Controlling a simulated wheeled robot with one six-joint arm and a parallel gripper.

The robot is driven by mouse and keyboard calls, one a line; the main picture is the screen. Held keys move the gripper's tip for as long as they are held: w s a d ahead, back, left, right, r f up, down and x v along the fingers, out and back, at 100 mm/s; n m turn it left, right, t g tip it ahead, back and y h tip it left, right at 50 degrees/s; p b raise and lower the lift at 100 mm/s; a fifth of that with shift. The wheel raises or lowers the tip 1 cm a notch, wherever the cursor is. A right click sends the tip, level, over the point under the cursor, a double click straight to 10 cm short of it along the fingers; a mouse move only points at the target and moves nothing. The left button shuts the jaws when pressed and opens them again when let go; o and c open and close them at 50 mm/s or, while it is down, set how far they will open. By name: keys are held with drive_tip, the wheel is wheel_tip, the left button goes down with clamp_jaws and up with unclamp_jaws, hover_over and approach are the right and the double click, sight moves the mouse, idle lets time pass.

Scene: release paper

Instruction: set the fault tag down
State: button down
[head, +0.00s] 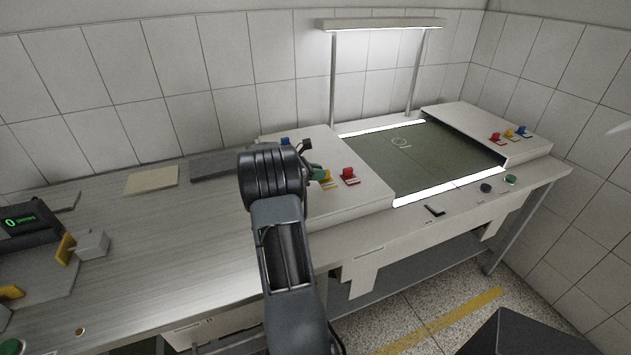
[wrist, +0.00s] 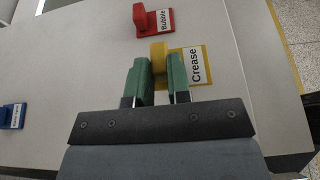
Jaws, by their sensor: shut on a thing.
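My gripper (wrist: 158,78) has green fingertips and is shut on the handle of a yellow fault tag (wrist: 159,54) whose label reads "Crease". In the head view, my gripper (head: 314,172) is over the left white panel (head: 340,200), with the yellow tag (head: 328,182) just beyond its fingers. The tag is upright, at or very close to the panel top; I cannot tell whether it touches. Part of its handle is hidden between the fingers.
A red "Bubble" tag (wrist: 143,18) stands close beside the yellow one, and a blue tag (wrist: 13,116) is farther left. The right panel (head: 490,125) carries red, yellow and blue tags. A dark lit inspection bed (head: 420,155) lies between the panels.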

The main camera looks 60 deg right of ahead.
sight(316, 190)
drive_tip(key=shift+w+f, duration=0.3)
drive_tip(key=shift+f, duration=0.15)
drive_tip(key=shift+f+p, duration=0.4)
drive_tip(key=shift+f, duration=1)
drive_tip(key=shift+f, duration=0.2)
drive_tip(key=c, duration=1.1)
unclamp_jaws()
drive_tip(key=shift+o, duration=0.2)
drive_tip(key=shift+r, duration=0.15)
